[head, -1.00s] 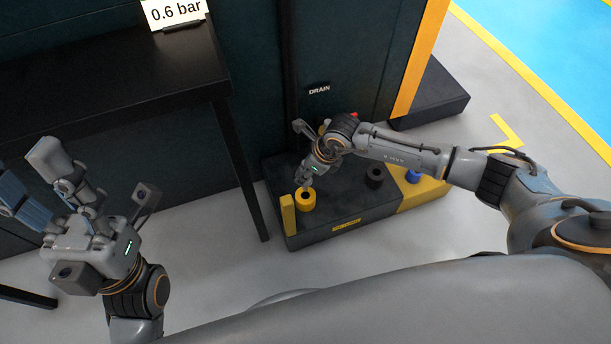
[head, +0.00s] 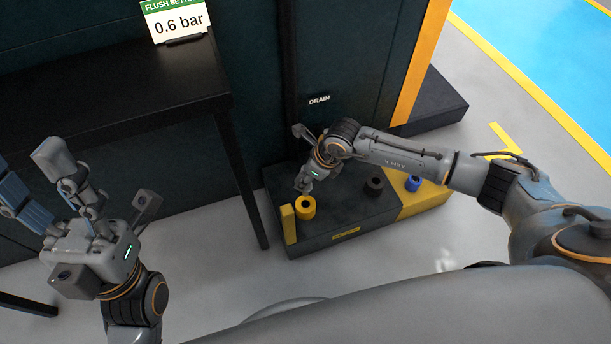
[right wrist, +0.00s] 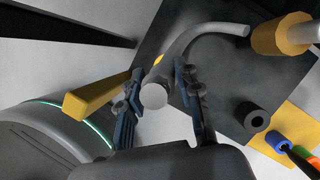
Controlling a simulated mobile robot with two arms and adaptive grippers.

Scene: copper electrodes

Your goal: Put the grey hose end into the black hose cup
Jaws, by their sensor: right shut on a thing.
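The grey hose end (right wrist: 153,96) is held between the fingers of my right gripper (right wrist: 158,84), its round end facing the right wrist camera. The grey hose (right wrist: 205,35) curves away up and right. In the head view my right gripper (head: 304,186) is just above and behind the yellow cup (head: 306,207); the hose is too small to make out there. The black hose cup (head: 374,186) stands to the right on the dark block, apart from the gripper. It also shows in the right wrist view (right wrist: 252,117). My left gripper (head: 32,178) is open and empty at the far left.
The dark block (head: 340,212) has a yellow post (head: 288,224) at its left end and a blue cup (head: 413,183) on its yellow right part. A black table (head: 110,85) stands left. A dark wall with a DRAIN label (head: 319,99) rises behind.

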